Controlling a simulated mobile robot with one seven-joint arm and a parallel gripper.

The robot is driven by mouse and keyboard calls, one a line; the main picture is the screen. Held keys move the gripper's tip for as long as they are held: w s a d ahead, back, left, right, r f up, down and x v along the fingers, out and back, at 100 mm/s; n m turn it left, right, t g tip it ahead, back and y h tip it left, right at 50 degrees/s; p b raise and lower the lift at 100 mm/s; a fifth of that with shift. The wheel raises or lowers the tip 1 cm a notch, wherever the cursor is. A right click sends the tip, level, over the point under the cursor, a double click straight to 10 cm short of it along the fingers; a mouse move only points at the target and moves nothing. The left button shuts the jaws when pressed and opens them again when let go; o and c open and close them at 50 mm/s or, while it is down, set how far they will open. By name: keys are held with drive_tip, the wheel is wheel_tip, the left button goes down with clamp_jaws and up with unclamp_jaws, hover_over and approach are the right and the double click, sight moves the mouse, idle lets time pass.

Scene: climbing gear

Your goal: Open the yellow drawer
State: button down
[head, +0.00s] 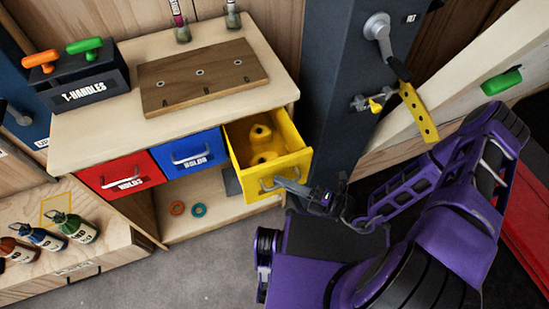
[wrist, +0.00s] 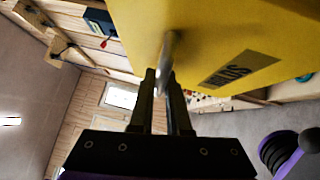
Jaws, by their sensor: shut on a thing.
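The yellow drawer (head: 280,167) is the rightmost of three drawers under the wooden top. It is pulled out from the cabinet, and yellow rounded holds (head: 261,143) show inside it. Its front carries a metal handle (head: 279,182). My gripper (head: 297,186) is at the drawer front and is shut on the handle. In the wrist view the yellow front (wrist: 215,40) fills the upper part, and the handle (wrist: 168,60) is between my gripper's fingers (wrist: 165,85). The fingers hide part of the handle.
The red drawer (head: 121,174) and blue drawer (head: 187,151) are shut beside it. A wooden board (head: 200,76) and T-handle box (head: 87,87) stand on top. A dark post (head: 345,100) rises at the right. Bottles (head: 75,226) stand at lower left.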

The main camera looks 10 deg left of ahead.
drive_tip(key=s+d, duration=0.3)
drive_tip(key=s, duration=0.2)
drive_tip(key=shift+s+d, duration=0.25)
drive_tip(key=shift+s, duration=0.15)
drive_tip(key=c, duration=1.2)
unclamp_jaws()
drive_tip(key=shift+o, duration=0.2)
drive_tip(key=shift+d, duration=0.1)
drive_tip(key=b+v, duration=0.1)
drive_tip(key=v, duration=1.6)
drive_tip(key=shift+d, duration=0.1)
